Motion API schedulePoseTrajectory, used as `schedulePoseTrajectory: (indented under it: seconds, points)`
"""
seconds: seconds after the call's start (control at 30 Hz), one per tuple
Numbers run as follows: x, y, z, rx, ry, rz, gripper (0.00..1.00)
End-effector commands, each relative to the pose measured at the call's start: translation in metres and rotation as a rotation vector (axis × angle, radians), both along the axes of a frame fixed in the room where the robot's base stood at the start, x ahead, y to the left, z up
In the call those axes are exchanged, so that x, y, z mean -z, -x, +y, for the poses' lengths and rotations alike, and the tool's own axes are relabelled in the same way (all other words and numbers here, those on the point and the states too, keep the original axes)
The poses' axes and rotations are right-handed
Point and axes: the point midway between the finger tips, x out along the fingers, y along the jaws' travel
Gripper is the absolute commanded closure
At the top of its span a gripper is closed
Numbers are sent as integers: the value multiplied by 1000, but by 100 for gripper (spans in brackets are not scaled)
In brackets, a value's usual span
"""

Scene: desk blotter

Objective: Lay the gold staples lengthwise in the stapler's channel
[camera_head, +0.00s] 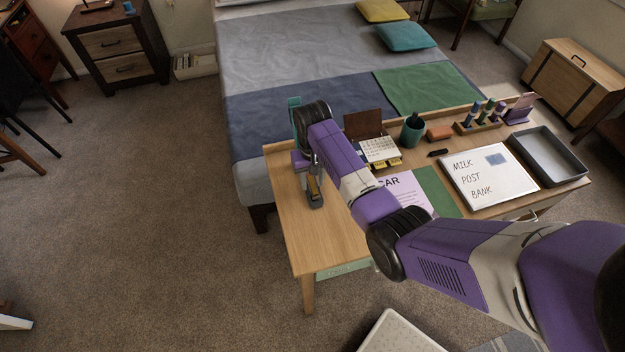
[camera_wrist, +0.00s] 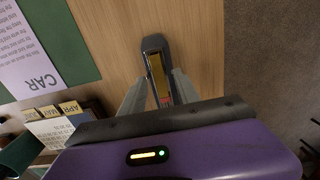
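The stapler (camera_wrist: 153,44) is dark grey, on the wooden desk near its left end, and it also shows in the head view (camera_head: 317,203). The gold staples (camera_wrist: 157,73) show as a long narrow strip running lengthwise along the stapler, seemingly within its channel; they show in the head view too (camera_head: 313,186). A small white and red patch is at the strip's near end. My gripper (camera_wrist: 160,77) is over the stapler, with its two grey fingers apart, one on each side of the strip. Neither finger visibly presses on the staples. The stapler's near end is hidden by my gripper.
A purple-and-white CAR sheet (camera_head: 408,191) and green blotter (camera_head: 436,188) lie right of the stapler. Behind are a calendar (camera_head: 380,150) and a teal pen cup (camera_head: 412,132). A whiteboard (camera_head: 490,180) and grey tray (camera_head: 548,158) fill the right side. Bare wood lies around the stapler.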

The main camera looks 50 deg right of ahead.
Motion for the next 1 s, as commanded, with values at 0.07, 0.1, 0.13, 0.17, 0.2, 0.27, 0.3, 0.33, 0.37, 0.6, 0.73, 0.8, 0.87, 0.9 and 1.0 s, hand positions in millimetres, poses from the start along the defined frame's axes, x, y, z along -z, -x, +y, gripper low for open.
schedulePoseTrajectory:
  seconds: [0.07,0.1,0.13,0.17,0.2,0.27,0.3,0.33,0.37,0.6,0.73,0.8,0.87,0.9,1.0]
  points:
    - [-9,-1,0,0,1,-3,62]
    - [-15,-1,0,0,2,-5,62]
    - [-20,-1,0,0,1,-4,62]
    - [-25,-1,0,0,1,-5,62]
    - [-32,-1,0,0,1,-4,62]
    - [-42,-1,0,-1,1,-4,62]
    - [-48,-1,0,-1,2,-5,62]
    - [-52,-1,0,-1,1,-3,62]
    - [-56,-1,0,-1,1,-4,62]
    - [-73,0,0,-1,1,-1,62]
    - [-74,0,0,0,1,-1,62]
    - [-74,0,0,0,1,-1,62]
    - [-74,0,0,0,1,-1,62]
    - [-74,0,0,0,1,-1,62]
    - [-74,0,0,0,1,-1,62]
